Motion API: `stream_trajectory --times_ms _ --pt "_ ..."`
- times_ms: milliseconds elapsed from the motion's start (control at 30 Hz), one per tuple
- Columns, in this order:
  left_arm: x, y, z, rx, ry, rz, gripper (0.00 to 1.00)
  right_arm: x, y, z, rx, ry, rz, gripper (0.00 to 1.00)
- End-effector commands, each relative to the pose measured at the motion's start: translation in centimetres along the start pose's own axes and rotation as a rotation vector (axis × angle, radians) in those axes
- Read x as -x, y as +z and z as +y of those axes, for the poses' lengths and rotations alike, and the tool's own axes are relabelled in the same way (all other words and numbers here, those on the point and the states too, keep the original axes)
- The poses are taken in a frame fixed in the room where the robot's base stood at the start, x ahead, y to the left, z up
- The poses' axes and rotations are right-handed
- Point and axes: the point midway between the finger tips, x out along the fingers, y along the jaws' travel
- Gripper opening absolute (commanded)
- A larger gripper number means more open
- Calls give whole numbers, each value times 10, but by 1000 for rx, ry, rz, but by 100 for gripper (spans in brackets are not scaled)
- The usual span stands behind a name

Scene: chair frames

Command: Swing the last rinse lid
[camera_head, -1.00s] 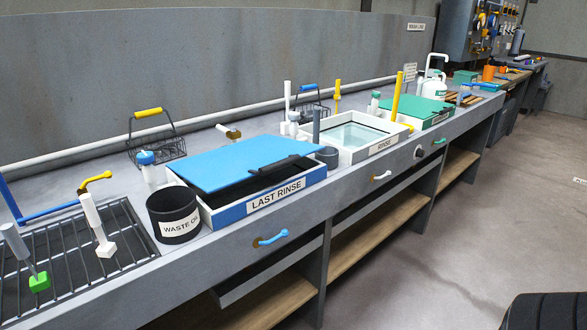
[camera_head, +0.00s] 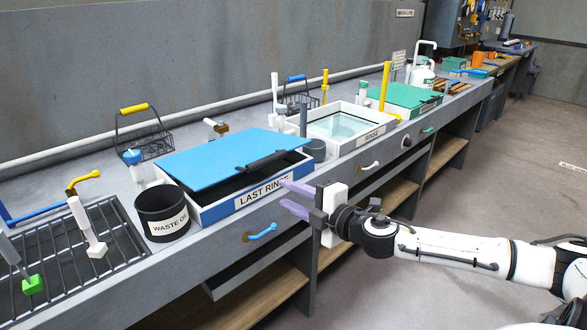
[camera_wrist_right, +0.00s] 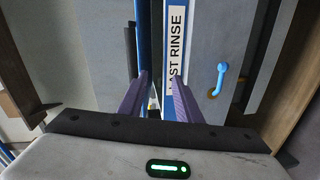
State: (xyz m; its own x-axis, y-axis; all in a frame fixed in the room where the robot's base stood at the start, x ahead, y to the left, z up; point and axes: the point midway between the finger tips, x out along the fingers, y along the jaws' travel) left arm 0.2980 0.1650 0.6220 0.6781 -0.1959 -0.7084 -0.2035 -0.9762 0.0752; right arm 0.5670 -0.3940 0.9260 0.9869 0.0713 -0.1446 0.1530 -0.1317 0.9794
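The last rinse tank (camera_head: 222,207) is a white and blue box labelled "LAST RINSE" on the bench. Its blue lid (camera_head: 225,157) is tilted partly up, with a dark gap along the front. A black bar handle (camera_head: 262,161) lies on the lid's front edge. My right gripper (camera_head: 283,194) is open, its purple fingers pointing at the tank's front near the label's right end. In the right wrist view its fingers (camera_wrist_right: 160,95) are apart, with the label (camera_wrist_right: 175,45) beyond and between them. I see nothing held. My left gripper is not in view.
A black waste bin (camera_head: 163,212) stands left of the tank, and a grey cup (camera_head: 313,149) stands at its right. The rinse tank (camera_head: 350,134) is further right. A blue tap handle (camera_head: 262,232) sticks out of the bench front below.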

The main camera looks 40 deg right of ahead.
Motion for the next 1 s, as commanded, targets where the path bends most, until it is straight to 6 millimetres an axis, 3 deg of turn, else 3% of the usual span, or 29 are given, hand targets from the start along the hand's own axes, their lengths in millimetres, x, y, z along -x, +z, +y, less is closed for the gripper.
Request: stream_trajectory --times_ms 33,100,233,467,867,1000 --pt "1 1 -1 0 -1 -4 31 -2 4 21 54 23 5 31" --pt "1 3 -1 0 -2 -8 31 -4 7 39 103 44 9 31" --pt "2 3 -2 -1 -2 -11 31 -7 10 55 144 63 10 31" --pt "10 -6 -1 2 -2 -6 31 -27 10 62 142 68 9 31" --pt "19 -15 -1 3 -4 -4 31 -88 7 63 142 66 10 31" --pt "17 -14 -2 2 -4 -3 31 -84 8 59 144 62 11 8"
